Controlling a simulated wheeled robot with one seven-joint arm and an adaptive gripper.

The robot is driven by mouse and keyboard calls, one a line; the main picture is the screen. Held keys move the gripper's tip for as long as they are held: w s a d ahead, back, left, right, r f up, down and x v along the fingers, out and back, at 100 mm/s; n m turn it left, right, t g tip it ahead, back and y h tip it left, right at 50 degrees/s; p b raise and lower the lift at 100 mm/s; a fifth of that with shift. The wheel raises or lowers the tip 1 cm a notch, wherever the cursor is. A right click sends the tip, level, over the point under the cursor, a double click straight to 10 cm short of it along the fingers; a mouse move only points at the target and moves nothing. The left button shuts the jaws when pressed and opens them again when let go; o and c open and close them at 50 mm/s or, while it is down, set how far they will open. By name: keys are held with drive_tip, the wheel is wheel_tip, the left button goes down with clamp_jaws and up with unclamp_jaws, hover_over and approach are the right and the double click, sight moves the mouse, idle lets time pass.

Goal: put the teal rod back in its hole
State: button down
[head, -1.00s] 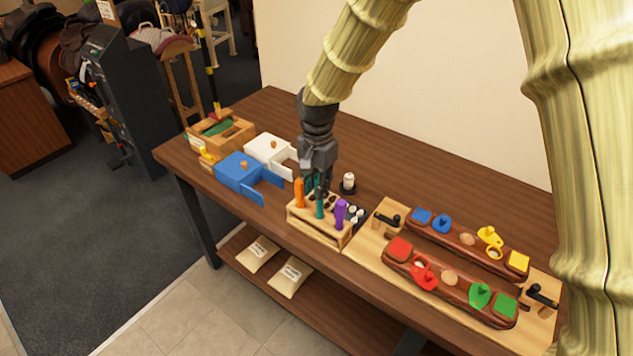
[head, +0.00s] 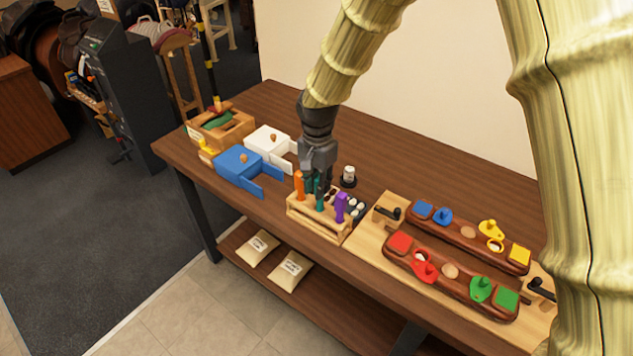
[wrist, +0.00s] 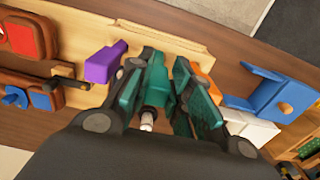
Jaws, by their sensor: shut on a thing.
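The teal rod (wrist: 157,75) is between the two fingers of my gripper (wrist: 160,72) in the wrist view. The fingers are shut on it and have teal inner faces. In the head view the rod (head: 319,202) shows at the front of the wooden rack (head: 318,226), between the orange rod (head: 299,186) and the purple rod (head: 340,207). My gripper (head: 318,185) points down over the rack there. The rod's lower end and its hole are hidden, so I cannot tell how deep it sits.
The orange and purple rods stand close on either side. A small black-and-white item (head: 348,176) stands behind the rack. A wooden board (head: 372,245) with coloured pieces is to the right.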

drive_tip(key=shift+f, duration=0.55)
drive_tip(key=c, duration=1.2)
unclamp_jaws()
drive_tip(key=shift+r, duration=0.1)
